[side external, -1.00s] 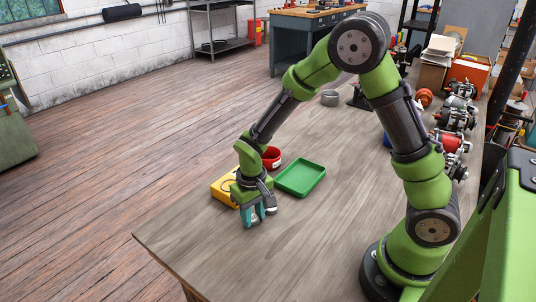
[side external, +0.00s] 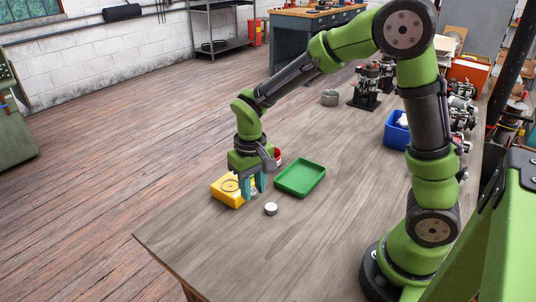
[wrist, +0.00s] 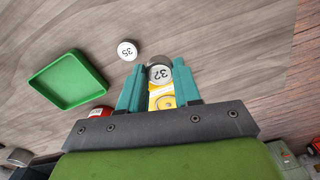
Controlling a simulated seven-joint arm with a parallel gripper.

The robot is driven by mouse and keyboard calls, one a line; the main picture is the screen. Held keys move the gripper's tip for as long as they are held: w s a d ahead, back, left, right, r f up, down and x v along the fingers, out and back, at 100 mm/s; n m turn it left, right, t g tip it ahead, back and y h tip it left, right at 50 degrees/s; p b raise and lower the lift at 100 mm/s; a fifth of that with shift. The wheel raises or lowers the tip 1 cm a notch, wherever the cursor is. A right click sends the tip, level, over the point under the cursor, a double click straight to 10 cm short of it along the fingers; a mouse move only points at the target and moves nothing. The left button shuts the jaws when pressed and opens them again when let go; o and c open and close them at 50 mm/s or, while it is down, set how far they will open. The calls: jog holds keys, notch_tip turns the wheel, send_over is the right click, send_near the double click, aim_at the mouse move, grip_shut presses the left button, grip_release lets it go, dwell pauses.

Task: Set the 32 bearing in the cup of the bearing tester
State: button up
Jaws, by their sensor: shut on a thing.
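The 32 bearing (wrist: 160,73), a small disc with a white face marked 32, is between the fingertips of my gripper (wrist: 158,80). My gripper is shut on it. In the side view my gripper (side external: 253,188) is held above the table, at the right side of the yellow bearing tester (side external: 222,197). The tester has a round ring-shaped cup (side external: 230,185) on top. In the wrist view part of the yellow tester (wrist: 166,102) shows between the fingers, beyond the bearing. The bearing is apart from the cup.
Another bearing, marked 35 (wrist: 127,50), lies on the table just right of my gripper in the side view (side external: 270,209). An empty green tray (side external: 300,179) and a red container (side external: 277,156), partly hidden, stand close by. A blue bin (side external: 397,130) is farther right. The front table area is clear.

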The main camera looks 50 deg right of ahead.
jog(key=shift+n, duration=0.4)
jog(key=w+d, duration=0.1)
jog(key=w, duration=0.2)
jog(key=w+d+r, duration=0.1)
jog(key=w, duration=0.3)
jog(key=w+d, duration=0.1)
jog(key=w, duration=0.3)
jog(key=shift+d+r, duration=0.3)
jog(key=shift+r, duration=0.05)
jog(key=shift+a+f, duration=0.1)
jog(key=shift+f, duration=0.05)
send_over(230, 185)
jog(key=shift+s+f, duration=0.1)
jog(key=shift+f, duration=1.95)
jog(key=shift+f, duration=0.35)
jog(key=shift+f, duration=0.65)
jog(key=shift+f, duration=0.1)
jog(key=o, duration=1.1)
